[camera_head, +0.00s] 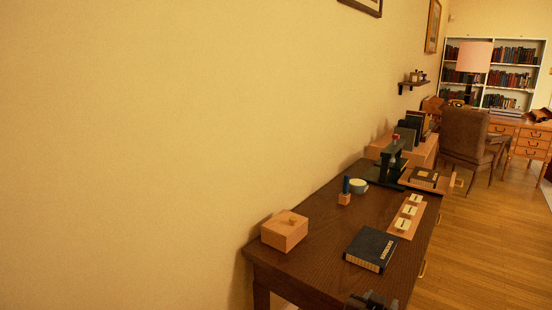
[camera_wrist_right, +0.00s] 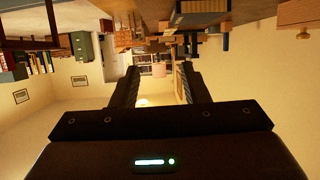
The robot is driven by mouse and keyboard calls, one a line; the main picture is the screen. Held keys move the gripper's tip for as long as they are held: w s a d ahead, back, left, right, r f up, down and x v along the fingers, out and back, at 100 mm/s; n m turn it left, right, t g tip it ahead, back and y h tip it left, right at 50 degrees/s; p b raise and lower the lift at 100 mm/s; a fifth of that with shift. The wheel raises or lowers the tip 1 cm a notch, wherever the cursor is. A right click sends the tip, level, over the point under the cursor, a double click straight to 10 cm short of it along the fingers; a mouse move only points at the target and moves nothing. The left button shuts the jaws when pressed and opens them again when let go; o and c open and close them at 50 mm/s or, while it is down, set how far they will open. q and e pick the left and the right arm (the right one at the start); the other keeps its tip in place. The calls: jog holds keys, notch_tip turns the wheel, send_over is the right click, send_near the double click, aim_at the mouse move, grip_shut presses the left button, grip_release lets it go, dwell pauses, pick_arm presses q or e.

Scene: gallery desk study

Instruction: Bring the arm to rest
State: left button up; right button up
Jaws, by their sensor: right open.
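My right gripper (camera_wrist_right: 158,74) is open, with its two dark fingers apart and nothing between them in the right wrist view. That view is upside down, with the desk things along its top edge. A dark piece that looks like part of my right gripper (camera_head: 370,300) shows at the bottom edge of the head view, by the near end of the dark wooden desk (camera_head: 325,250). Most of that arm is out of the picture. My left gripper is not in view.
On the desk are a wooden box (camera_head: 284,232), a dark book (camera_head: 371,249), a wooden strip with pale labels (camera_head: 407,216), a small stamp (camera_head: 345,192), a round tin (camera_head: 358,186) and a dark green press (camera_head: 390,165). A brown chair (camera_head: 468,135) stands beyond. Floor (camera_head: 470,245) at right is clear.

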jog(key=w+a+f+n+y, duration=0.3)
jog(key=w+a+f+n, duration=0.2)
jog(key=w+a+f, duration=0.3)
jog(key=s+d+f+n+g+y+p, duration=0.1)
jog(key=s+d+f+n+g, duration=0.15)
jog(key=f, duration=0.85)
jog(key=s+d+f+n+g+y, duration=0.1)
jog(key=s+f, duration=0.3)
jog(key=f, duration=0.7)
jog(key=s+d+f+g+y, duration=0.1)
jog(key=s+d+f+g, duration=0.1)
jog(key=s+f, duration=0.65)
jog(key=s+d+f+n+g, duration=0.1)
jog(key=s+f, duration=0.5)
jog(key=s, duration=0.6)
jog(key=s+d+f+g+y, duration=0.1)
jog(key=s+d+f+g, duration=0.1)
jog(key=s+f, duration=0.7)
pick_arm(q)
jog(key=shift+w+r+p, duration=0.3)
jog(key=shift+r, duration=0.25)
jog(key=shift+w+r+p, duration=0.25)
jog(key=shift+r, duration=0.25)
pick_arm(e)
jog(key=s+f+g+y, duration=0.1)
jog(key=s+f+g, duration=0.1)
jog(key=s, duration=1.5)
jog(key=shift+s+a, duration=0.15)
jog(key=shift+a, duration=0.3)
